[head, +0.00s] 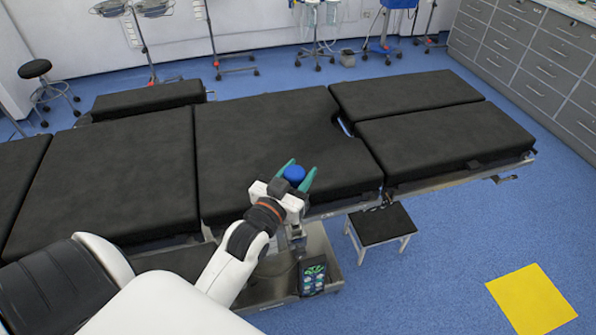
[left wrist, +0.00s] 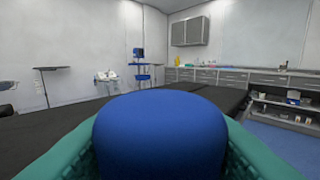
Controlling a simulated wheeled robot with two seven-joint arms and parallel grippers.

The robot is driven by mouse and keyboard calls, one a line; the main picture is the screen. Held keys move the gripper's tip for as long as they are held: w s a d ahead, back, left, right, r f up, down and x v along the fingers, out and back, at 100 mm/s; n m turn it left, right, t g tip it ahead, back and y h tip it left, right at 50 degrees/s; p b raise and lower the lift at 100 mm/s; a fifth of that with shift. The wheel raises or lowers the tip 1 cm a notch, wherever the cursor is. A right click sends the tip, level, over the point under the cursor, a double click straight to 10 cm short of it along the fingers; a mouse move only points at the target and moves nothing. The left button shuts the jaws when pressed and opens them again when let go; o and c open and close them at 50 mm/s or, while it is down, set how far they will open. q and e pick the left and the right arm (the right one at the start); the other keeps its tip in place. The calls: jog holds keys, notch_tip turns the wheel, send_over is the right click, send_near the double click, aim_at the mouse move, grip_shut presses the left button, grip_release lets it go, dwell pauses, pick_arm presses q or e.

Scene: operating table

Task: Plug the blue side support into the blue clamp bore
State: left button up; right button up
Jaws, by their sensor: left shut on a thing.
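My left gripper (head: 296,175) is shut on the blue side support (head: 294,173), with its green fingers on both sides of it. It is at the near edge of the operating table (head: 258,131), in front of the middle section. In the left wrist view the blue side support (left wrist: 160,138) fills the lower middle, between the green fingers. Only its rounded blue end shows; the rest is hidden by the gripper. I cannot make out the blue clamp bore in either view. My right gripper is not in view.
A black-topped step stool (head: 383,224) stands on the floor right of my gripper. A control panel (head: 312,275) is on the table's base below. A yellow floor square (head: 531,299) lies at the lower right. Grey drawers (head: 530,60) line the right wall.

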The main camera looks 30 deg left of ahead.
pick_arm(q)
jog(key=shift+p, duration=0.6)
dwell(1.0)
jog(key=shift+f+b, duration=0.65)
jog(key=shift+f, duration=0.95)
jog(key=o, duration=1.2)
jog(key=shift+s, duration=0.15)
jog(key=s+d+b, duration=0.1)
jog(key=s+b, duration=0.1)
jog(key=s, duration=0.9)
jog(key=shift+s+b, duration=0.4)
